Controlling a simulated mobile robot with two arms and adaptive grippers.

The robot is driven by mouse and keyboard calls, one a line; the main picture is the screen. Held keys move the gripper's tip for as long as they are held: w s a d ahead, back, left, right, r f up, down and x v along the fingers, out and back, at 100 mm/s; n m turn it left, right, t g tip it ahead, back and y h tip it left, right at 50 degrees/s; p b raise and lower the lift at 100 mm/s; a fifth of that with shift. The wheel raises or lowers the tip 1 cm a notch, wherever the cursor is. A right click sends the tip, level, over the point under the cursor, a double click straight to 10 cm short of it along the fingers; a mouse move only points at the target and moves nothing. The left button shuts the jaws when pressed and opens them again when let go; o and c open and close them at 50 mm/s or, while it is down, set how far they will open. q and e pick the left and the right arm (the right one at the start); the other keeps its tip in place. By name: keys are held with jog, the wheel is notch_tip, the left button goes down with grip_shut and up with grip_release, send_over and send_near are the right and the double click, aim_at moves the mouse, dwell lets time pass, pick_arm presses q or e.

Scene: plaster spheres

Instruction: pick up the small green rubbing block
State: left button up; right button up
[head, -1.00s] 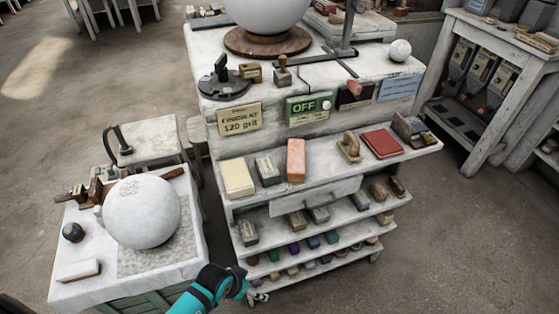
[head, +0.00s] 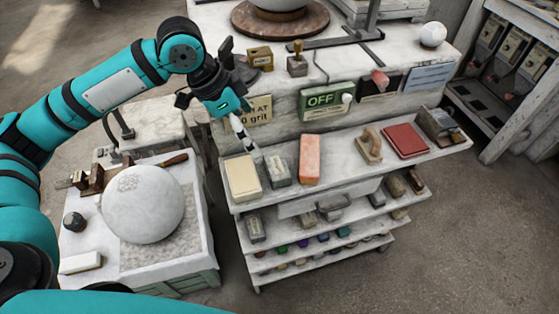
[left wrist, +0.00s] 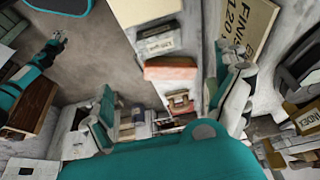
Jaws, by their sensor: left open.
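My left gripper (head: 246,142) is open and empty. It hangs above the left part of the upper open shelf, apart from the blocks below. Its spread fingers show in the left wrist view (left wrist: 170,108). Under it, a small grey-green labelled block (head: 278,171) lies between a cream block (head: 243,177) and an orange block (head: 310,158). A bright green piece (head: 283,249) sits among coloured pieces on a low shelf. I cannot tell which is the rubbing block. A teal arm end, seemingly my right gripper (left wrist: 57,42), shows small in the left wrist view; its jaws are unclear.
The shelf unit (head: 235,203) also holds a wooden-handled tool (head: 370,145) and a red pad (head: 405,140). A white sphere (head: 143,204) stands on the side table at left. Free floor lies at right.

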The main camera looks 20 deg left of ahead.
pick_arm(q)
jog(key=p, duration=0.2)
send_near(275, 165)
jog(key=x, duration=0.4)
jog(key=shift+d+f, duration=0.25)
jog(key=shift+f, duration=0.1)
jog(key=shift+w+d+f, duration=0.15)
jog(key=shift+d+f, duration=0.05)
jog(key=shift+f, duration=0.35)
jog(key=p+x, duration=0.1)
jog(key=x, duration=0.3)
jog(key=shift+f+p, duration=0.1)
jog(key=shift+p, duration=0.25)
jog(key=shift+w+d+f, duration=0.1)
jog(key=shift+w+f, duration=0.05)
jog(key=shift+f, duration=0.35)
pick_arm(e)
jog(key=r, duration=0.3)
jog(key=shift+s+r, duration=0.35)
jog(key=shift+s, duration=0.05)
pick_arm(q)
jog(key=shift+c, duration=1)
jog(key=c, duration=1.1)
pick_arm(e)
jog(key=shift+s, duration=0.1)
